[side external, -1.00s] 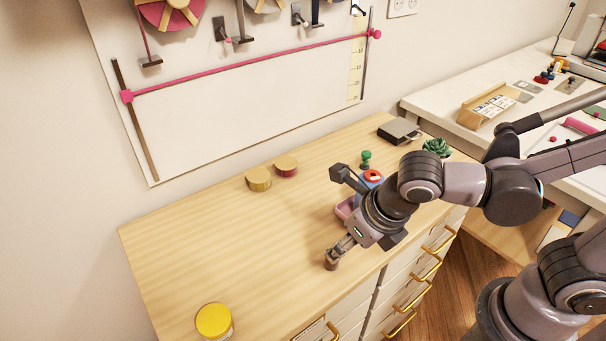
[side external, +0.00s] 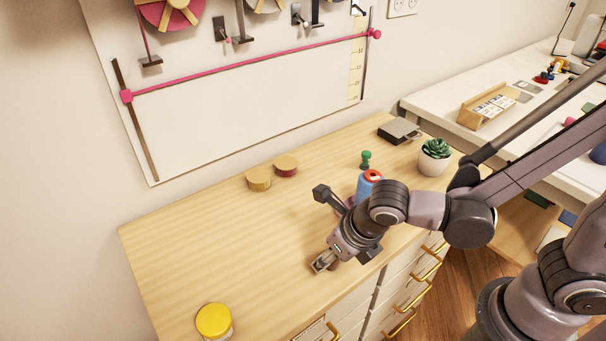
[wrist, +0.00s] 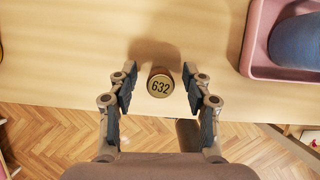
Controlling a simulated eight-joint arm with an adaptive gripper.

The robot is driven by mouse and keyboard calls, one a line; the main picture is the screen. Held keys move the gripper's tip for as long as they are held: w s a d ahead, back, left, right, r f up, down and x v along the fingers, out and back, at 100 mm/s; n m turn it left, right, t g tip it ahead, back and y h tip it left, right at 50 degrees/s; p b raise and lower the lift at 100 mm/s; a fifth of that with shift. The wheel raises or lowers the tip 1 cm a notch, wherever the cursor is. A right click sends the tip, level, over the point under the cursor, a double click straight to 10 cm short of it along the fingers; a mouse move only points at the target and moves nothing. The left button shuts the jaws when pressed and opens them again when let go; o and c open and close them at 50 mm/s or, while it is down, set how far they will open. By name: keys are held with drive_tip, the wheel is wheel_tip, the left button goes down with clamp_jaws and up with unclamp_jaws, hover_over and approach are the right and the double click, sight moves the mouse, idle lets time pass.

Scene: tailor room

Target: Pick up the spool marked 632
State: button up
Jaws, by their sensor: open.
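The spool marked 632 (wrist: 160,86) stands on the wooden dresser top near its front edge, its round gold top with dark digits facing the wrist camera. My gripper (wrist: 160,92) is open, one finger on each side of the spool with a gap on both sides. In the side external view my gripper (side external: 325,262) is low over the dresser's front edge and largely hides the spool; a small reddish-brown part shows beside the fingers.
A pink tray (wrist: 258,72) holding a blue object (wrist: 297,40) is right of the spool. The left dresser top (side external: 200,250) is clear.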

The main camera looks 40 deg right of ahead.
drive_tip(key=shift+f, duration=0.25)
drive_tip(key=c, duration=0.9)
drive_tip(key=shift+r, duration=0.15)
drive_tip(key=shift+c, duration=0.2)
